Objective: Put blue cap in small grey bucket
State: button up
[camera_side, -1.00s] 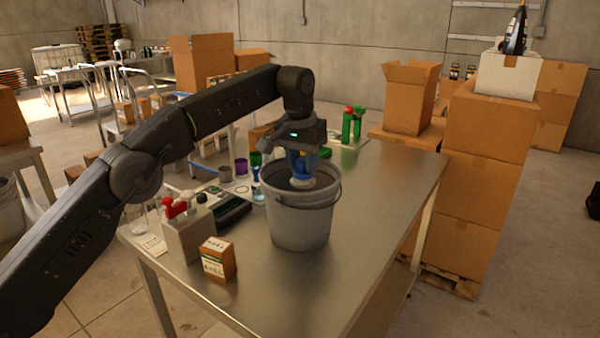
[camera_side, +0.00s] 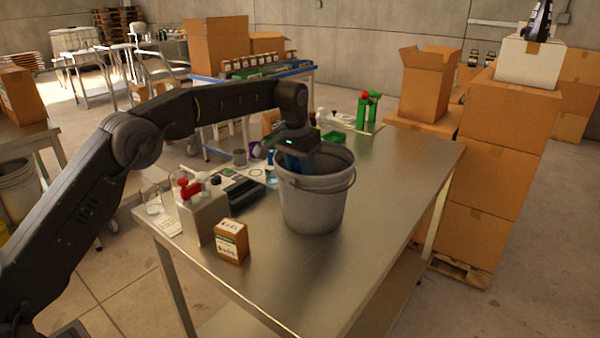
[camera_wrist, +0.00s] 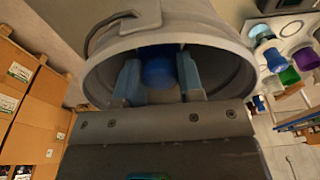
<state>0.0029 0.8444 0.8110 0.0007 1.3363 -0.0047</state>
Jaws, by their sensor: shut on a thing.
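The grey bucket (camera_side: 313,205) with a wire handle stands upright on the metal table. Its rim and inner wall also show in the wrist view (camera_wrist: 235,75). My gripper (camera_wrist: 159,64) points down into the bucket, its blue fingers on either side of the blue cap (camera_wrist: 159,72). It is shut on the cap inside the bucket's mouth. In the side view the fingers (camera_side: 301,160) go down behind the near rim, which hides their tips and the cap. I cannot tell how far the cap is above the bucket's floor.
A small box (camera_side: 231,242) and a grey block holding red-topped items (camera_side: 205,215) stand left of the bucket. A dark device (camera_side: 243,192) and small cups, one purple (camera_wrist: 306,58), lie nearby. Green bottles (camera_side: 367,110) stand at the back. The table's right side is clear.

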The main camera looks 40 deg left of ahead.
jog(key=shift+f, duration=1.1)
jog(key=shift+f, duration=0.3)
jog(key=shift+f, duration=0.3)
jog(key=o, duration=1)
jog(key=shift+c, duration=0.2)
notch_tip(320, 180, up, 13)
jog(key=s, duration=0.1)
jog(key=shift+s, duration=0.4)
jog(key=shift+r, duration=0.1)
